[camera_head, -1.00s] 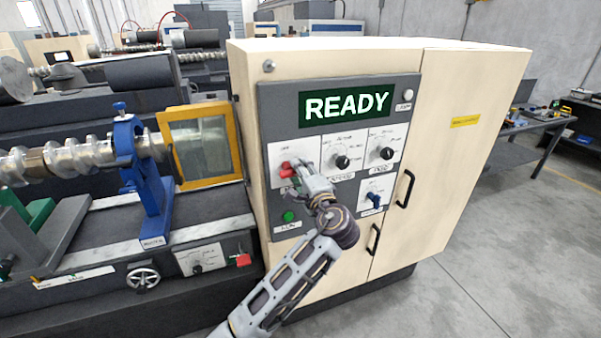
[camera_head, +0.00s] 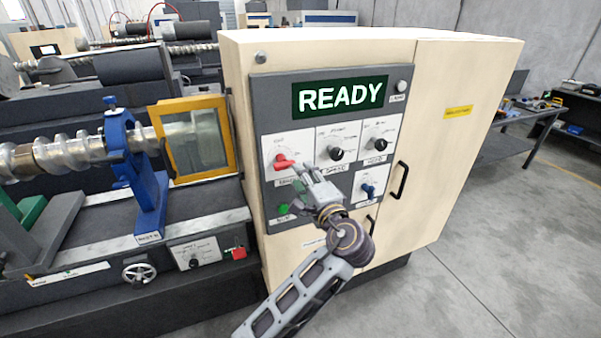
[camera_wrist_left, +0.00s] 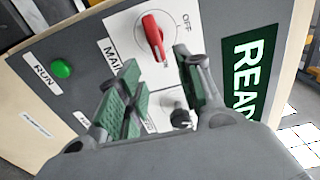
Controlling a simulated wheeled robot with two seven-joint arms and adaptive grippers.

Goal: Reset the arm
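My left gripper (camera_head: 312,172) is in front of the control panel (camera_head: 258,112) of a cream cabinet, just right of and below the red MAIN switch (camera_head: 284,161). In the left wrist view its two green-padded fingers (camera_wrist_left: 163,88) are apart with nothing between them. The red switch handle (camera_wrist_left: 153,38) shows beyond the fingertips, with a gap between it and them. The label OFF is beside it. The panel's display (camera_head: 340,95) reads READY. My right gripper is not in view.
A green RUN button (camera_head: 283,209) is below left. A lathe with a yellow-framed guard (camera_head: 197,140) stands left. Open floor (camera_head: 480,260) lies right.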

